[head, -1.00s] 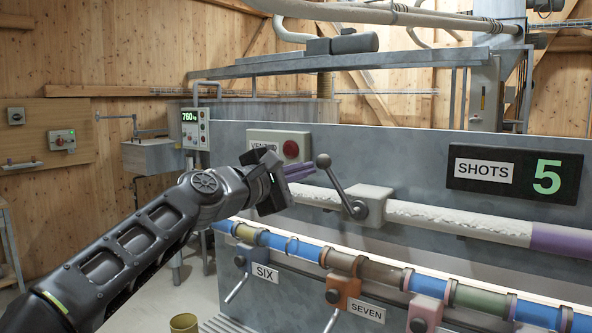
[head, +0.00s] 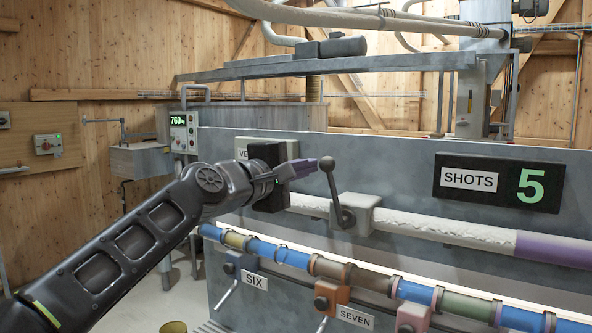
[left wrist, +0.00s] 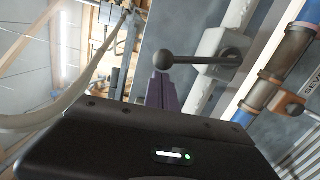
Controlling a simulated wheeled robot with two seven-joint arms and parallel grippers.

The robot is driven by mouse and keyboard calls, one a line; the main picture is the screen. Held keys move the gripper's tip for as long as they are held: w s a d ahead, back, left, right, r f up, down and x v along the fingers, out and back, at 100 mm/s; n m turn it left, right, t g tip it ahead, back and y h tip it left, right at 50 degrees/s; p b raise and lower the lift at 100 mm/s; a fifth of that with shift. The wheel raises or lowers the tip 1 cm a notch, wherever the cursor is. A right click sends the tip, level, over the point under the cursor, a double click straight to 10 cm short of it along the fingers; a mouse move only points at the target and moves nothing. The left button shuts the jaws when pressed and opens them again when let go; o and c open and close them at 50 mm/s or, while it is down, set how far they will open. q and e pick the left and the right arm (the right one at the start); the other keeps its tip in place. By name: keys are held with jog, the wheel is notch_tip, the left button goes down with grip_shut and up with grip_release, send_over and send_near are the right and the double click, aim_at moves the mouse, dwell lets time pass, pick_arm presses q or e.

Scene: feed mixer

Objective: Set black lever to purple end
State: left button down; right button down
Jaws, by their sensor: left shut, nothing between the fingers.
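The black lever (head: 335,190) has a ball knob and rises from a grey block (head: 358,212) on a white pipe, leaning slightly left in the head view. The pipe has a purple end (head: 555,249) on the right. My left gripper (head: 314,167) is shut and empty, its purple fingers pointing right with the tips at or just left of the knob. In the left wrist view, the knob (left wrist: 164,60) shows just beyond the fingertips (left wrist: 161,84); I cannot tell whether they touch. My right gripper is not in view.
A black SHOTS sign (head: 497,182) reading 5 is on the panel at the right. A lower row of coloured pipes (head: 330,267) carries levers labelled SIX and SEVEN. My arm partly covers the VENTED-like label behind it.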

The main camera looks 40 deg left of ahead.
aim_at(328, 161)
pick_arm(q)
jog(key=d+m, duration=0.1)
jog(key=d+r+m, duration=0.1)
jog(key=d+m, duration=0.1)
jog(key=d+m+p, duration=0.1)
jog(key=shift+d+r+m, duration=0.3)
jog(key=shift+d, duration=0.1)
jog(key=d+f+m, duration=0.1)
jog(key=d+m, duration=0.5)
jog(key=shift+d+b, duration=0.2)
jog(key=shift+b, duration=0.15)
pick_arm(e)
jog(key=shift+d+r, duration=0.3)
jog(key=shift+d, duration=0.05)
pick_arm(q)
jog(key=shift+w+d+f+g, duration=0.1)
jog(key=shift+w+f+g, duration=0.1)
jog(key=shift+g, duration=0.1)
jog(key=shift+r, duration=0.1)
